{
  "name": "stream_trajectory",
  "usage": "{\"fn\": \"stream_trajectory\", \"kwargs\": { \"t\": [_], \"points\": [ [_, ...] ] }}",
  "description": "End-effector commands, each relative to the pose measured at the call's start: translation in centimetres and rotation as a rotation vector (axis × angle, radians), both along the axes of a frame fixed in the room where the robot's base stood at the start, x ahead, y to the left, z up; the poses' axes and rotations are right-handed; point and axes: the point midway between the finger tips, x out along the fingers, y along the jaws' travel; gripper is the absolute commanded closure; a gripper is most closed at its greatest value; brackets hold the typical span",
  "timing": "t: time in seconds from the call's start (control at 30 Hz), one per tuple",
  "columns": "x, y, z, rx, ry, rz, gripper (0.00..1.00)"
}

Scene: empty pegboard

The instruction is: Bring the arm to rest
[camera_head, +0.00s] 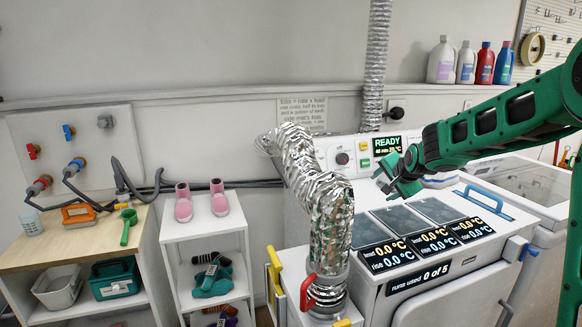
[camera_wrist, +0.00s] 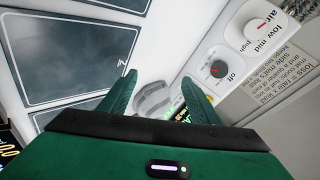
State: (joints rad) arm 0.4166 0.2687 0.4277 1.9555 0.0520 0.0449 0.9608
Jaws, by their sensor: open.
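My green arm reaches in from the right in the head view. My gripper (camera_head: 389,181) is held above the back of the white machine (camera_head: 368,296), close to its control panel. In the wrist view my gripper (camera_wrist: 153,86) shows two green fingers spread apart, with nothing held between them. A grey rounded part (camera_wrist: 152,99) lies beyond the fingertips; I cannot tell what it is.
A shiny foil duct (camera_head: 322,205) rises left of the gripper. The machine's top has dark panels (camera_head: 401,220) and a blue handle (camera_head: 484,200). Bottles (camera_head: 465,63) stand on the back shelf. A white shelf with pink boots (camera_head: 183,202) and a wooden-topped bench (camera_head: 75,240) stand at left.

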Motion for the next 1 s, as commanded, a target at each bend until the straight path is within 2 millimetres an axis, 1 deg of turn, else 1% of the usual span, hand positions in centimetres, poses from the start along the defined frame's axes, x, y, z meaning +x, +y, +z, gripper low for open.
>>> {"fn": "stream_trajectory", "kwargs": {
  "t": [0.03, 0.17, 0.2, 0.27, 0.3, 0.37, 0.4, 0.47, 0.5, 0.57, 0.6, 0.67, 0.7, 0.8, 0.9, 1.0],
  "points": [
    [-2.7, -1.3, 0.0, -0.067, 0.05, 0.013, 0.43],
    [-9.7, -4.7, -0.7, -0.209, 0.196, 0.047, 0.43],
    [-12.0, -5.7, -0.8, -0.245, 0.241, 0.059, 0.43],
    [-15.6, -7.1, -0.9, -0.29, 0.308, 0.075, 0.43],
    [-18.0, -8.0, -1.1, -0.313, 0.355, 0.088, 0.43],
    [-21.7, -9.0, -1.2, -0.342, 0.421, 0.108, 0.43],
    [-24.2, -9.7, -1.3, -0.356, 0.464, 0.123, 0.43],
    [-28.1, -10.4, -1.6, -0.369, 0.528, 0.149, 0.43],
    [-30.7, -10.8, -1.8, -0.371, 0.57, 0.167, 0.43],
    [-34.5, -11.1, -2.2, -0.367, 0.629, 0.199, 0.43],
    [-37.1, -11.2, -2.4, -0.361, 0.666, 0.223, 0.43],
    [-40.8, -11.1, -2.9, -0.344, 0.716, 0.261, 0.43],
    [-43.1, -10.9, -3.2, -0.33, 0.745, 0.289, 0.43],
    [-47.9, -10.2, -4.0, -0.29, 0.802, 0.356, 0.43],
    [-51.3, -9.4, -4.6, -0.253, 0.837, 0.411, 0.43],
    [-53.2, -8.8, -5.0, -0.229, 0.854, 0.446, 0.43]
  ]
}}
